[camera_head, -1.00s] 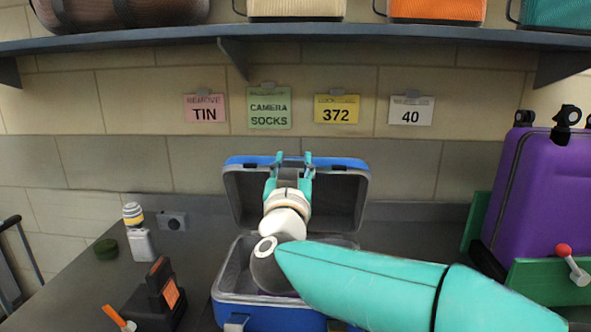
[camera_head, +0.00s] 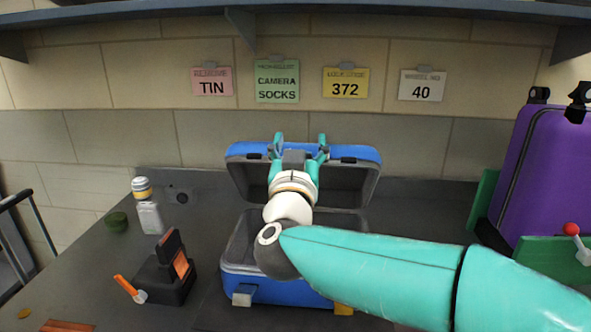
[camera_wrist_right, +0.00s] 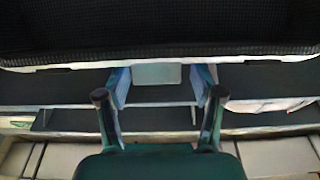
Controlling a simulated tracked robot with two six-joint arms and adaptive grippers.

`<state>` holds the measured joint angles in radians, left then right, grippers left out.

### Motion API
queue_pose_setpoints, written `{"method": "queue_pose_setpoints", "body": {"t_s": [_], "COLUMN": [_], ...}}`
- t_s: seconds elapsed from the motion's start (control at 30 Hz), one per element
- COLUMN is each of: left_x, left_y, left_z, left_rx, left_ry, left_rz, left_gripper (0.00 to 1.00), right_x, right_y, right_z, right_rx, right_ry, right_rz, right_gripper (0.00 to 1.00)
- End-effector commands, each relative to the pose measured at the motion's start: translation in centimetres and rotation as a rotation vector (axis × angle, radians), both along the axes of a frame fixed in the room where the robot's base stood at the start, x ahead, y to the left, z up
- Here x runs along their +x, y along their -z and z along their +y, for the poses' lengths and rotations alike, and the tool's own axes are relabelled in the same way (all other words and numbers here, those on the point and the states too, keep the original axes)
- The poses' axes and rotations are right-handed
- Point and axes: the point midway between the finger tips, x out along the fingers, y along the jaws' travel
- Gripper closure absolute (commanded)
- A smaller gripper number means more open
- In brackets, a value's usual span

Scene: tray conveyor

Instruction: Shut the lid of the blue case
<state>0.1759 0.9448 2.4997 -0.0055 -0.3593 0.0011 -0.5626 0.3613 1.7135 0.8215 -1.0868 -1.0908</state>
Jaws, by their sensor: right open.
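The blue case (camera_head: 272,291) stands open on the dark counter, its grey-lined base facing me. Its lid (camera_head: 354,153) is raised at the back, blue outside and dark inside, leaning a little forward over the base. My right gripper (camera_head: 300,139) is open at the middle of the lid's top edge, with its two fingertips reaching just above that edge. In the right wrist view the spread fingers (camera_wrist_right: 160,94) have no object between them, and a dark textured surface fills the top. Contact with the lid is unclear. My right forearm hides part of the base. My left gripper is out of view.
A purple suitcase (camera_head: 545,170) stands at right by green panels. At left are a white bottle (camera_head: 149,217), a green round item (camera_head: 116,222) and a black device with an orange face (camera_head: 172,275). A shelf (camera_head: 400,23) runs above wall notes.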

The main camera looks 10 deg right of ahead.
Motion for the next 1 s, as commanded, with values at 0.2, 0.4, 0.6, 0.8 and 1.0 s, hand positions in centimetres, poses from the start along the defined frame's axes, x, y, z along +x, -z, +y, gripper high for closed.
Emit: {"method": "queue_pose_setpoints", "body": {"t_s": [0.2,0.4,0.6,0.8,1.0], "left_x": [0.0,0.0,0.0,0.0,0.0], "left_y": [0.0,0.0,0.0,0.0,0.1], "left_z": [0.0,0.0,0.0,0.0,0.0], "left_rx": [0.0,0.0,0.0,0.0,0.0], "left_ry": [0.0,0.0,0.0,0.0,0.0], "left_rz": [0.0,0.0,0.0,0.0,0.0], "left_gripper": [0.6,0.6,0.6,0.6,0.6], "right_x": [-4.2,-7.5,-9.0,-9.1,-9.1], "right_y": [1.0,1.8,2.2,2.3,2.3], "right_z": [1.4,2.3,2.7,2.7,2.7], "right_rx": [-0.001,-0.002,-0.001,0.0,0.0], "right_ry": [-0.006,-0.006,-0.004,-0.002,-0.002], "right_rz": [0.0,0.001,0.001,0.001,0.001], "right_gripper": [0.33,0.33,0.33,0.33,0.33]}}
